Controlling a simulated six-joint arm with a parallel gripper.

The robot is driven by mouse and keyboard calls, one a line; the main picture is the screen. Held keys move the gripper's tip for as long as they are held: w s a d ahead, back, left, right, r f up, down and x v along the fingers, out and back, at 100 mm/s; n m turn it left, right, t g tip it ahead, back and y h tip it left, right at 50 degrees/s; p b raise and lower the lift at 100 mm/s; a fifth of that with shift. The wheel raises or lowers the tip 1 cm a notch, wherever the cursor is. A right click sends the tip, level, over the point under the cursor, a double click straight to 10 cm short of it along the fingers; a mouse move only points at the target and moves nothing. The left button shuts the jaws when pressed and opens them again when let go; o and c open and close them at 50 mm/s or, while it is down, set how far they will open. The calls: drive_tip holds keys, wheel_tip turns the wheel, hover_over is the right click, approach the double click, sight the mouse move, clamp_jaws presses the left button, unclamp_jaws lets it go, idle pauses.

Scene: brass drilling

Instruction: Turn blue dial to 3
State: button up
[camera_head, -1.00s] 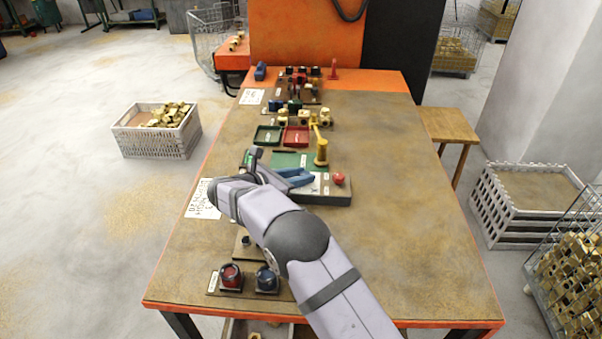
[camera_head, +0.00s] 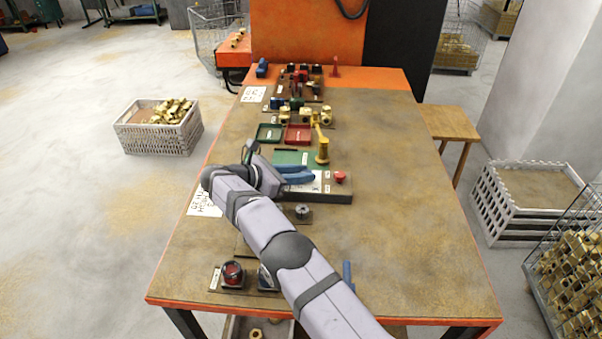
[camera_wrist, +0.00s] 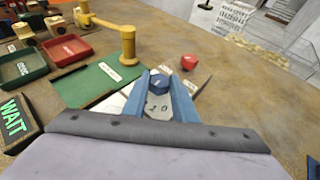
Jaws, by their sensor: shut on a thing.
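The blue dial (camera_wrist: 159,81) is a faceted blue knob on a pale plate with printed figures, of which a 2 and a 0 show. My gripper (camera_wrist: 160,88) has its two blue fingers closed on either side of the dial. In the head view my gripper (camera_head: 303,176) is at the grey control panel (camera_head: 335,197), and the dial itself cannot be made out there. The dial's pointer and the figure 3 cannot be made out.
A red button (camera_wrist: 190,60) sits just right of the dial. A yellow lever (camera_wrist: 127,45) stands behind it, near a green plate (camera_wrist: 97,83). A lit WAIT sign (camera_wrist: 12,118) is at left. The table (camera_head: 410,240) is clear at right.

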idle(0.4)
drive_tip(key=o, duration=1)
drive_tip(key=shift+o, duration=0.2)
drive_tip(key=b+v, duration=0.1)
drive_tip(key=v, duration=0.4)
drive_tip(key=shift+s+a, duration=0.1)
drive_tip(key=shift+a, duration=0.05)
drive_tip(key=shift+s+a+r, duration=0.1)
drive_tip(key=shift+a+r, duration=0.05)
drive_tip(key=shift+r, duration=0.05)
drive_tip(key=shift+s+a+r+p, duration=0.25)
drive_tip(key=shift+s+a+p, duration=0.2)
drive_tip(key=shift+a, duration=0.1)
